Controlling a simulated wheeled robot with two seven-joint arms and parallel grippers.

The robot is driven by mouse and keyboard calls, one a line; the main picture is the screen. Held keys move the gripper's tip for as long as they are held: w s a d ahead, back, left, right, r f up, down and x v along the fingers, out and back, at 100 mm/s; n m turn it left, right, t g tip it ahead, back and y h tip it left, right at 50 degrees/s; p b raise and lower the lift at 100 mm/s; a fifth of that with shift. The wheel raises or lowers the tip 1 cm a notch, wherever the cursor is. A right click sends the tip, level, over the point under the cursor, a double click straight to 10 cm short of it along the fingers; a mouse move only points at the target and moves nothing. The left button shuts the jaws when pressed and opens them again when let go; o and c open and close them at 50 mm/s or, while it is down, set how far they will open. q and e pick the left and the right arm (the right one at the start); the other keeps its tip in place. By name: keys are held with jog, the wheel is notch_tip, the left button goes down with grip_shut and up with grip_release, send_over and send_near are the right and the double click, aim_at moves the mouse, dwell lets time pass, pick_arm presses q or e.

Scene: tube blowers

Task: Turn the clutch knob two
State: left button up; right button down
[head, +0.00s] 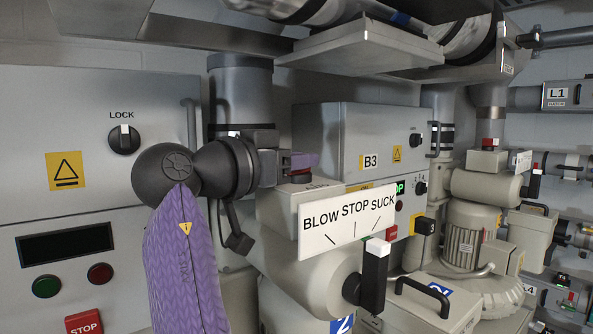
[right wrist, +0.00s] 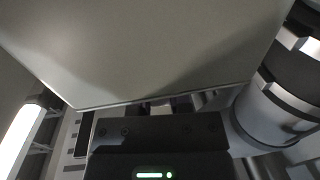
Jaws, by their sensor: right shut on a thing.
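The clutch knob two looks to be the red knob (head: 299,174) on top of the pale housing (head: 283,203) behind the BLOW STOP SUCK plate, in the middle of the head view. In the right wrist view the dark gripper body (right wrist: 160,132) shows, but the fingertips and knob are mostly hidden. My left gripper is in neither view.
The BLOW STOP SUCK plate (head: 347,221) and its black, white-tipped lever (head: 375,267) stand in front, right of my gripper. The B3 cabinet (head: 345,140) is close behind. A LOCK panel (head: 90,190) fills the left. A grey panel (right wrist: 150,45) hangs close in the wrist view.

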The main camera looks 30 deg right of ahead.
jog(key=n+t+y+b, duration=0.1)
jog(key=n+t+b, duration=0.2)
jog(key=t, duration=0.1)
jog(key=shift+s+f, duration=0.1)
jog(key=shift+n+t+y+b, duration=0.65)
jog(key=shift+n+t+y, duration=0.8)
jog(key=shift+t, duration=0.75)
jog(key=shift+r, duration=0.2)
jog(key=c, duration=0.6)
grip_release()
jog(key=shift+o, duration=0.2)
jog(key=shift+f, duration=0.1)
jog(key=shift+s+a+f+b, duration=0.1)
jog(key=shift+s+a+b, duration=0.2)
jog(key=shift+b, duration=0.1)
jog(key=b+v, duration=0.3)
jog(key=v, duration=0.6)
jog(key=shift+b, duration=0.3)
